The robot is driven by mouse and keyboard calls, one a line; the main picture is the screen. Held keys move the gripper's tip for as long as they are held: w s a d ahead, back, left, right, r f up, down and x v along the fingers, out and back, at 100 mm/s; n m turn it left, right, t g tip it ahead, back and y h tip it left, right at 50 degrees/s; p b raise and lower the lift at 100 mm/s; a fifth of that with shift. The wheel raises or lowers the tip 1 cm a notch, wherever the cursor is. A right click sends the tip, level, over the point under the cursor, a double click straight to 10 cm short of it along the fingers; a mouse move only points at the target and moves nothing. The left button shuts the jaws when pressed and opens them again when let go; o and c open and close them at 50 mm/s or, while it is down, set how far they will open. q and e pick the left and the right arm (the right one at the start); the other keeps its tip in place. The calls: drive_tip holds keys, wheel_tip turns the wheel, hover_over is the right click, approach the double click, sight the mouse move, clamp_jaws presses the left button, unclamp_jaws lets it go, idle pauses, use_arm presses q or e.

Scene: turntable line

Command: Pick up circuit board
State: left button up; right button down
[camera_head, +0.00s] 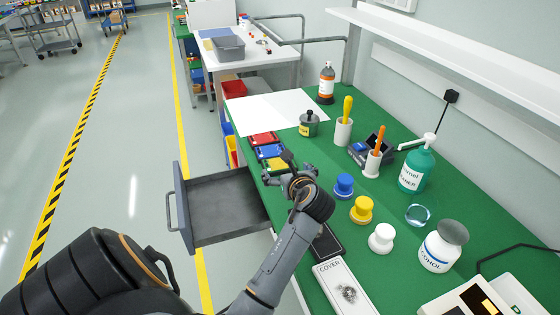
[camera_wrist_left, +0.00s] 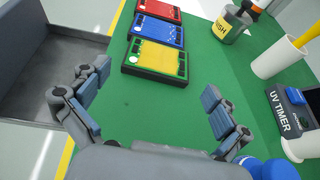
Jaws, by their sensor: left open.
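Three circuit boards in black frames lie in a row on the green table: red (camera_head: 263,138), blue (camera_head: 269,151) and yellow (camera_head: 276,163). In the left wrist view the red board (camera_wrist_left: 160,8), blue board (camera_wrist_left: 157,30) and yellow board (camera_wrist_left: 155,58) show at the top. My left gripper (camera_head: 279,170) is at the near end of the row, beside the yellow board. In the left wrist view its fingers (camera_wrist_left: 155,95) are spread wide and empty, with bare green table between them and the yellow board just beyond. My right gripper is not in view.
An open, empty grey drawer (camera_head: 215,205) sticks out left of the table (camera_head: 330,200). Right of the gripper stand blue (camera_head: 343,187), yellow (camera_head: 361,210) and white (camera_head: 382,238) knobs, tool holders and bottles.

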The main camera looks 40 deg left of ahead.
sight(278, 160)
use_arm(q)
drive_tip(key=shift+x, duration=0.8)
drive_tip(key=shift+w+a+f, duration=0.2)
drive_tip(key=shift+w+a, duration=0.05)
drive_tip(key=shift+w+a+f, duration=0.1)
drive_tip(key=shift+w+a, duration=0.1)
drive_tip(key=shift+a, duration=0.25)
drive_tip(key=x, duration=0.3)
drive_tip(key=shift+w+a+f, duration=0.1)
drive_tip(key=shift+w+a, duration=0.05)
drive_tip(key=shift+a, duration=0.2)
drive_tip(key=shift+w+a+f, duration=0.15)
drive_tip(key=shift+w+a, duration=0.05)
drive_tip(key=shift+a, duration=0.15)
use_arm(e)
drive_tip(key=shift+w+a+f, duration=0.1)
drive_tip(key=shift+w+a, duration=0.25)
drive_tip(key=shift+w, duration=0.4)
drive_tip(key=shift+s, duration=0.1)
use_arm(q)
drive_tip(key=shift+d, duration=0.1)
drive_tip(key=c, duration=0.7)
drive_tip(key=shift+c, duration=0.8)
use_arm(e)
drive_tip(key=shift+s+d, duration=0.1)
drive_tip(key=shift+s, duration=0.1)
